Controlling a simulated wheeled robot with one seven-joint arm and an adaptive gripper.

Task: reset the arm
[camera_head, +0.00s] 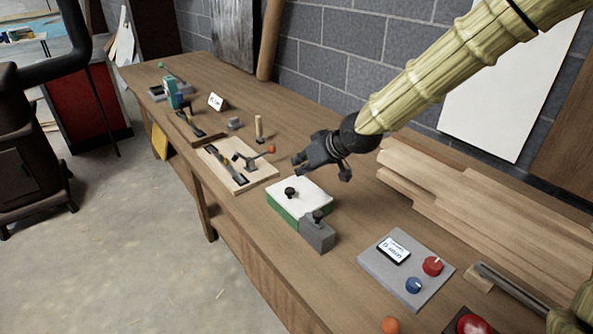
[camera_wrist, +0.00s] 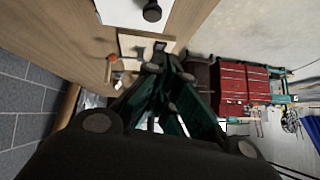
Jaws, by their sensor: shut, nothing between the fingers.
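My gripper (camera_head: 300,168) is dark and hangs above the workbench (camera_head: 340,262), just behind a green box with a white top (camera_head: 312,191). Its fingers are shut and hold nothing. My arm reaches in from the upper right in the head view. In the wrist view the gripper's fingers (camera_wrist: 158,80) come together near the middle, with the bench beyond them. The black knob (camera_wrist: 152,11) of the white-topped box shows at the top edge there.
A grey block (camera_head: 318,234) stands against the box. A grey panel (camera_head: 378,275) with red and blue knobs is to the right. Stacked planks (camera_head: 450,200) lie at the wall. A wooden board with a lever (camera_head: 232,178) is left of the gripper. A dark stove stands far left.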

